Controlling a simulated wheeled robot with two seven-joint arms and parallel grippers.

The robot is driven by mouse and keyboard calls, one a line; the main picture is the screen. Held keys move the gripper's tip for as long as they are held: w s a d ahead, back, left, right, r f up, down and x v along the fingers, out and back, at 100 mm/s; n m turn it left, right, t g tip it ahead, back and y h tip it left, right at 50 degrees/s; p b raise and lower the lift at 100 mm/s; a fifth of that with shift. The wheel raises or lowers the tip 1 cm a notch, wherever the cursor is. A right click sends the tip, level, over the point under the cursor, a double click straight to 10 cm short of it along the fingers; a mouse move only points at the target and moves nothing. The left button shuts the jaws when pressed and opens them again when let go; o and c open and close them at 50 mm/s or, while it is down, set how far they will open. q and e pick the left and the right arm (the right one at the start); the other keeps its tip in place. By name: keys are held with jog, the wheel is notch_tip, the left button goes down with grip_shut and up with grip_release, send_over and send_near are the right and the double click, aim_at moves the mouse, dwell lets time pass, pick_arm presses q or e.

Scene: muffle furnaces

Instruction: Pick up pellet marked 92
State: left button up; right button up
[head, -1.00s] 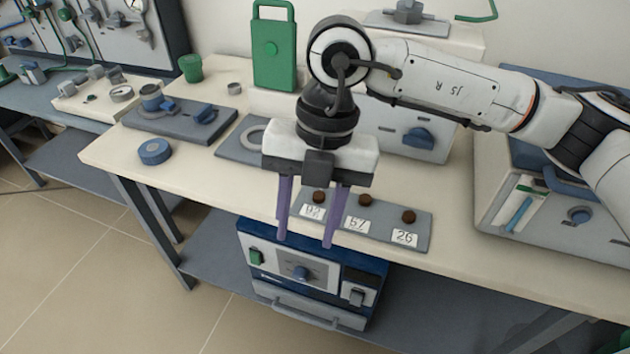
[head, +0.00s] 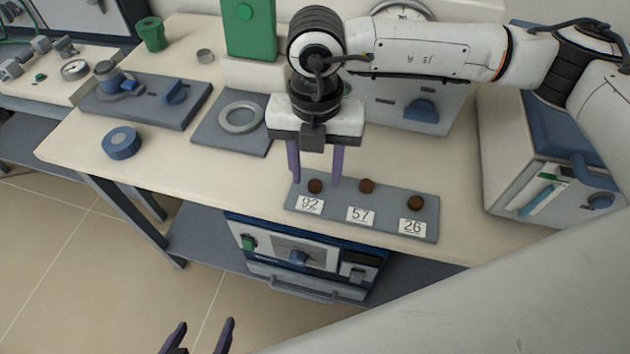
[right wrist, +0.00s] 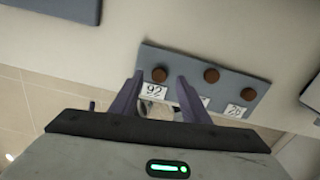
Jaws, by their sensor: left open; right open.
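The pellet marked 92 (head: 315,186) is a small dark brown disc at the left end of a grey plate (head: 395,226), behind its white 92 label (head: 310,205). My right gripper (head: 315,182) is open and empty, with its purple fingers around or just above this pellet in the head view. In the right wrist view the pellet (right wrist: 159,75) shows between and beyond the open fingertips (right wrist: 158,82); I cannot tell the height gap. Two like pellets, 57 (head: 367,186) and 26 (head: 414,202), sit to its right. My left gripper (head: 203,325) is open and empty, low over the floor.
A grey plate with a ring (head: 240,118) and a blue round part (head: 121,143) lie to the left on the cream bench (head: 185,190). A green block (head: 250,30) stands behind. A blue-and-grey box (head: 540,190) is at right. The bench's front edge is close.

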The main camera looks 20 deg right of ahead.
jog(key=shift+f, duration=0.9)
grip_shut()
